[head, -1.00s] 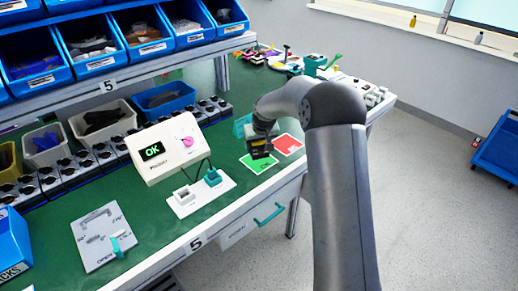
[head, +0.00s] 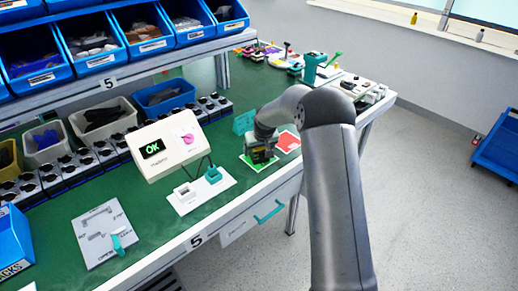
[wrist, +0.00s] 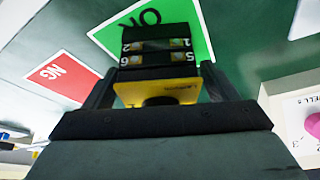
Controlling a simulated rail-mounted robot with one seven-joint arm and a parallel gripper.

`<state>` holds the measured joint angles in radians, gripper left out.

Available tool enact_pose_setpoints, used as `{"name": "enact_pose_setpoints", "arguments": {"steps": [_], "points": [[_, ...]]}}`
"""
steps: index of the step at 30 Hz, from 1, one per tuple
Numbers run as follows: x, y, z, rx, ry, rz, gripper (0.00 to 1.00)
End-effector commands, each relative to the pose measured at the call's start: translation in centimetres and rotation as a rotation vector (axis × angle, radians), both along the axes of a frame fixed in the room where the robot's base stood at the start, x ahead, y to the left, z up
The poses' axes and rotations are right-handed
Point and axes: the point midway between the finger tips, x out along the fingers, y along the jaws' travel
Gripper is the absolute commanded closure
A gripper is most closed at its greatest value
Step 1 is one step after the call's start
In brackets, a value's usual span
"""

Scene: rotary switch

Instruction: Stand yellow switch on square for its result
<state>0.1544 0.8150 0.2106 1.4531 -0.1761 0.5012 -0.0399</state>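My gripper (head: 262,158) is at the green OK square (head: 261,169) on the bench. In the wrist view its two dark fingers stand on either side of the yellow switch (wrist: 158,92), closed on it. The switch has a yellow part nearest my palm and a black body with numbered terminals facing away. Beyond it the green OK square (wrist: 200,28) shows, partly hidden by the switch. Whether the switch touches the square cannot be told. The red NG square (head: 288,141) lies just right of the green one. The white tester (head: 170,165) shows "OK" on its screen.
A white fixture plate (head: 202,197) with a teal clamp (head: 213,174) stands in front of the tester. A teal block (head: 243,121) is behind my gripper. A grey plate (head: 97,240) lies at the left. Bins line the back.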

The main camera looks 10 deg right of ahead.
Motion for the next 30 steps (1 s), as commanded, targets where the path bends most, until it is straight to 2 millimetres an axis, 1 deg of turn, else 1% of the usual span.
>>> {"name": "enact_pose_setpoints", "arguments": {"steps": [6,11,14,21,24,27,30], "points": [[0.0,0.0,0.1,0.0,0.0,0.0,0.2],[-0.2,-0.1,1.2,-0.001,-0.002,0.0,0.2],[-0.9,-0.2,2.8,-0.001,-0.004,-0.001,0.2],[-2.9,-0.5,7.6,-0.001,-0.004,-0.002,0.2],[-3.6,-0.6,9.3,-0.001,-0.003,-0.001,0.2],[-4.1,-0.6,10.4,0.001,-0.001,-0.001,0.2],[-4.4,-0.6,11.1,0.001,-0.001,-0.001,0.2]]}}
